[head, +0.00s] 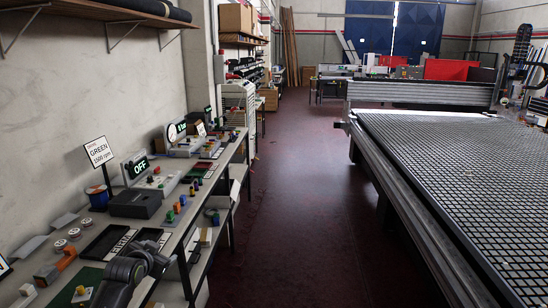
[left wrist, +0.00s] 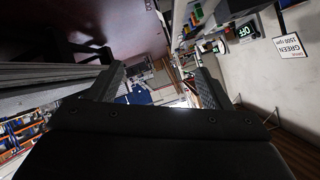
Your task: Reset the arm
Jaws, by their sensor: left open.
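My left arm shows dark grey at the lower left of the head view, with its left gripper (head: 150,262) in front of the long bench. In the left wrist view the left gripper (left wrist: 158,76) has its two ribbed fingers wide apart with nothing between them. My right arm and right gripper are in neither view.
The grid table (head: 450,150) fills the right. The dark red floor (head: 305,220) between them is clear.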

